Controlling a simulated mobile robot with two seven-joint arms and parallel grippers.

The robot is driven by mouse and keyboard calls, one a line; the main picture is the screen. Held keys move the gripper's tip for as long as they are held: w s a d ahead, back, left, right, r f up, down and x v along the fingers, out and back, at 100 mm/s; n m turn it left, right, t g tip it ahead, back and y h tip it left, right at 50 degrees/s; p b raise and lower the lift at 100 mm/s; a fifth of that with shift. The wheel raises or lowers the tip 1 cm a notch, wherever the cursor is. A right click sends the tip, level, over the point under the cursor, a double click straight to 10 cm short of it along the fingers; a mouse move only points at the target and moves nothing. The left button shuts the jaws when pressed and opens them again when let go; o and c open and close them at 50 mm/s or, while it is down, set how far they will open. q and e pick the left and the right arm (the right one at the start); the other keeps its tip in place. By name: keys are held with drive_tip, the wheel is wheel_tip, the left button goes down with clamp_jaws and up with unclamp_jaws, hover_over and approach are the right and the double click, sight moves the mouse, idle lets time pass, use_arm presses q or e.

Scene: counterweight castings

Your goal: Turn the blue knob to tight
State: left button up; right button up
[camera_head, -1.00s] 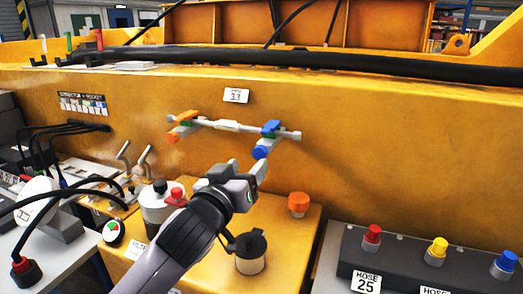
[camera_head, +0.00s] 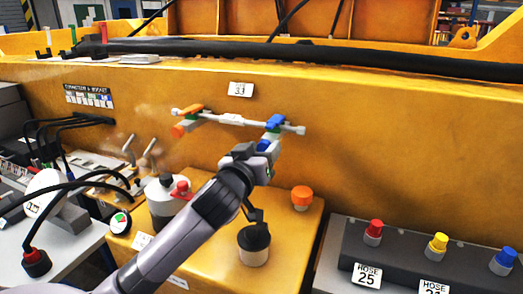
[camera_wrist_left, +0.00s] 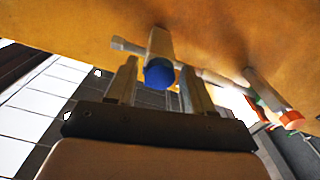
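The blue knob (camera_head: 264,146) is on the right end of a grey pipe fitting (camera_head: 232,119) on the yellow wall, below a blue lever (camera_head: 275,122). My left gripper (camera_head: 262,158) is right at the knob and partly covers it. In the left wrist view the round blue knob (camera_wrist_left: 159,76) lies between the two spread fingers of my left gripper (camera_wrist_left: 157,72), with a visible gap on each side. The fingers look open. Any marking for tight is not visible. My right gripper is not in view.
An orange knob (camera_head: 179,130) is at the fitting's left end. Below stand an orange cap (camera_head: 302,197), a black-lidded cylinder (camera_head: 254,247) and a red-knobbed pot (camera_head: 168,200). A dark box (camera_head: 440,270) with red, yellow and blue caps is at right. The wall right of the fitting is bare.

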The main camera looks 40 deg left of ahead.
use_arm(q)
drive_tip(key=c, duration=0.7)
drive_tip(key=shift+c, duration=0.2)
drive_tip(key=shift+m, duration=0.3)
drive_tip(key=m, duration=2)
drive_tip(key=shift+f+m, duration=0.1)
drive_tip(key=shift+m, duration=0.2)
